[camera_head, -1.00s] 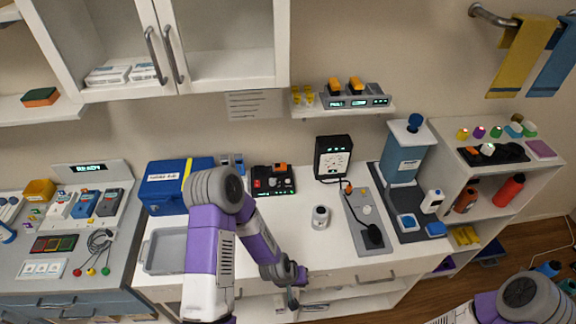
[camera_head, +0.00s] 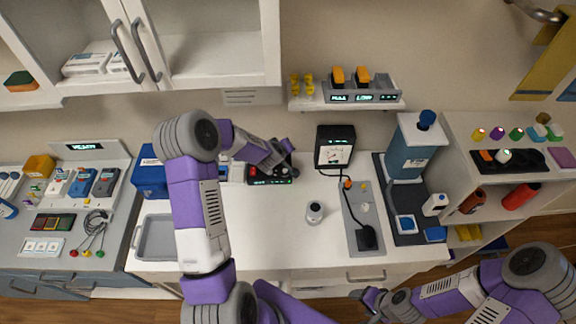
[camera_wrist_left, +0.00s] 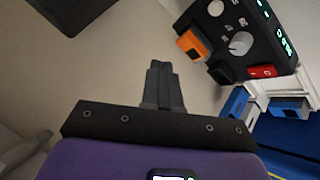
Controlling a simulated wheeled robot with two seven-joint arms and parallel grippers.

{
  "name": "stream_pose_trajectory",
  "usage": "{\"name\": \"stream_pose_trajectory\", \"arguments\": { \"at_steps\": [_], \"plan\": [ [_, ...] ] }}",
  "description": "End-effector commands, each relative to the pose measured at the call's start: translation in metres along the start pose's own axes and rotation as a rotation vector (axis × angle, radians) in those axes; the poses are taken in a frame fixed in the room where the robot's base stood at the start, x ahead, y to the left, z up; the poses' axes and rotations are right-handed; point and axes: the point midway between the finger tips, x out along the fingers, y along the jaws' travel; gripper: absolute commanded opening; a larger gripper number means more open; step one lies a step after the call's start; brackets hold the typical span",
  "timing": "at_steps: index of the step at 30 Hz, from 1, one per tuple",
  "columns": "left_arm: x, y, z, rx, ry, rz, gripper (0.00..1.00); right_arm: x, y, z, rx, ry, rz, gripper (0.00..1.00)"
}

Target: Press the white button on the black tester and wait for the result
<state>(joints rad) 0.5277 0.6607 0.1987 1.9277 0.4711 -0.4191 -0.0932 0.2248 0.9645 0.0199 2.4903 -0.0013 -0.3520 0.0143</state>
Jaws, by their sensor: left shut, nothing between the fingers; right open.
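The black tester (camera_head: 262,181) lies on the white counter, partly hidden by my left gripper (camera_head: 288,150). In the left wrist view the tester (camera_wrist_left: 225,75) is at the upper right, with an orange block (camera_wrist_left: 192,43), a red switch (camera_wrist_left: 262,71), a green lit display and round white parts (camera_wrist_left: 240,44). I cannot tell which white part is the button. My left gripper (camera_wrist_left: 160,64) is shut and empty, its tips left of the tester in that view and apart from it in the picture. My right gripper (camera_head: 371,298) is open and empty at the counter's front edge.
A blue box (camera_head: 149,180) is to the left. A shelf (camera_head: 350,106) hangs above. The counter front is mostly clear.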

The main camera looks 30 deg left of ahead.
Motion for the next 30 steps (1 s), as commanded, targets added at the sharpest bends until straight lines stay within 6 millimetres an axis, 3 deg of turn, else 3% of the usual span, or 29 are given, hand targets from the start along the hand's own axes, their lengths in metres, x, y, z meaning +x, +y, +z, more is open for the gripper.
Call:
{"name": "stream_pose_trajectory", "arguments": {
  "at_steps": [14,30],
  "plan": [
    [0.006,-0.005,0.006,0.0,-0.002,-0.001,0.0,0.007,0.003,0.0,0.0,0.0,0.0,0.65],
    [0.055,-0.04,0.041,0.002,-0.002,0.0,0.0,0.058,0.022,-0.002,0.0,0.0,0.0,0.65]
  ]
}}
